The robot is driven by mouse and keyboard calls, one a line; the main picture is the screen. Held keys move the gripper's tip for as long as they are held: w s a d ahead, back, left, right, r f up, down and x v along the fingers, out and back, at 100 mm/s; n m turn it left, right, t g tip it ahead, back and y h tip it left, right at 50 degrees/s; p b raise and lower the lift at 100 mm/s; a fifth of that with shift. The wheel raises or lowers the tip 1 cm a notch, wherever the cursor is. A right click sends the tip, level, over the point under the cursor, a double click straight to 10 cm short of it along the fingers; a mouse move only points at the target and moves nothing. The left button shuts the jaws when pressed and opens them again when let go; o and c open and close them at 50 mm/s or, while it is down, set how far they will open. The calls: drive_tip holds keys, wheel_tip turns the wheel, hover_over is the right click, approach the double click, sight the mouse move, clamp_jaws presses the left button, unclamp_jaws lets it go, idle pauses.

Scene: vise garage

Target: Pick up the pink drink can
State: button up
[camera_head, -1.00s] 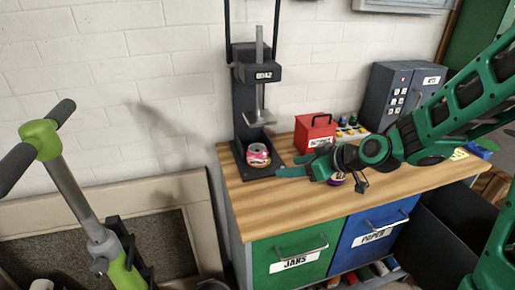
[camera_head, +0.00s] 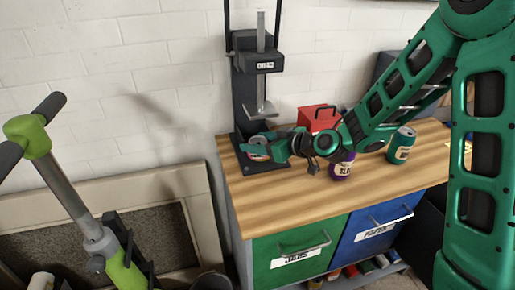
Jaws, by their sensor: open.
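The pink drink can (camera_head: 258,153) stands at the left end of the wooden workbench (camera_head: 285,205), on the dark base of a press (camera_head: 257,100). My green gripper (camera_head: 256,147) reaches in from the right, and its fingers are at the can, covering much of its upper part. The jaws are open. I cannot tell whether the fingers touch the can.
A purple can (camera_head: 342,167) stands below my wrist and a teal can (camera_head: 401,146) farther right on the bench. A red box (camera_head: 316,119) is behind my gripper. The press column rises close behind the can. The bench's front middle is clear.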

sight(250, 140)
drive_tip(key=shift+x, duration=1.9)
drive_tip(key=shift+f, duration=0.1)
drive_tip(key=c, duration=0.8)
